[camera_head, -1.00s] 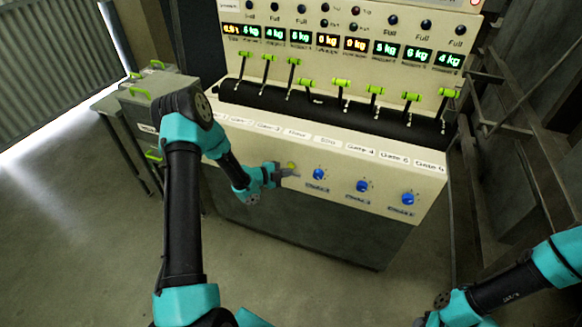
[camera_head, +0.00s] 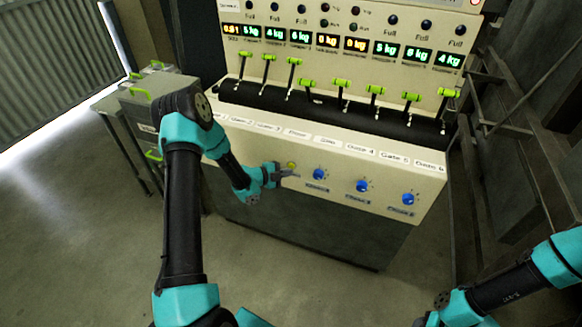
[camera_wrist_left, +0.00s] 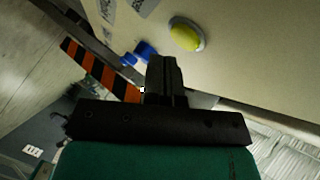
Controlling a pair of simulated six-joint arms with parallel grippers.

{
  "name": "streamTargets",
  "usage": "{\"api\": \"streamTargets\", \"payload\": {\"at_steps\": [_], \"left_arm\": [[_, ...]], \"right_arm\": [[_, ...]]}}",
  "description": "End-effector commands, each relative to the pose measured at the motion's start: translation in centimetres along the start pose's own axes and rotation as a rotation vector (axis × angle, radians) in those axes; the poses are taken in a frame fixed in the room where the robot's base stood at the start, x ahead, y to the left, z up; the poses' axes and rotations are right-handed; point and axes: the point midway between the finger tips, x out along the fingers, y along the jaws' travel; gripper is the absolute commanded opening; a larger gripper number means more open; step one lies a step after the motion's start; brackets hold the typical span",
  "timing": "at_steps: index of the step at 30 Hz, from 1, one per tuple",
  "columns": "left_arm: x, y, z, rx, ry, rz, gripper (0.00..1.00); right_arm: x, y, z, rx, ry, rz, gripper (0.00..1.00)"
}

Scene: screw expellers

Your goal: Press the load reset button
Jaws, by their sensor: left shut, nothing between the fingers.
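A yellow button (camera_head: 292,165) sits on the cream front panel, left of the blue knobs. In the left wrist view the yellow button (camera_wrist_left: 186,35) is a rounded oval in a grey ring. My left gripper (camera_head: 288,173) is shut and empty, just below the button in the head view. In the left wrist view its fingertips (camera_wrist_left: 162,62) are together, below and left of the button, and do not cover it. I cannot tell whether they touch the panel. My right arm is at the lower right of the head view; its gripper is out of frame.
Several blue knobs, the nearest (camera_head: 319,174), lie right of the button. Green-handled levers (camera_head: 341,83) and weight displays (camera_head: 327,41) stand above. A grey cabinet (camera_head: 160,100) with green handles is at left. The floor (camera_head: 100,240) in front is clear.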

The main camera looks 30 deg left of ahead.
Motion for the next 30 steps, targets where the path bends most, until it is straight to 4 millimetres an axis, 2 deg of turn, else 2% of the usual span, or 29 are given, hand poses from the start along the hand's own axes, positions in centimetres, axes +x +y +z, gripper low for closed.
{"api": "streamTargets", "payload": {"at_steps": [30], "left_arm": [[0.61,-0.43,0.44,0.0,0.0,0.0,0.0]], "right_arm": [[0.0,0.0,0.0,0.0,0.0,0.0,0.43]]}}
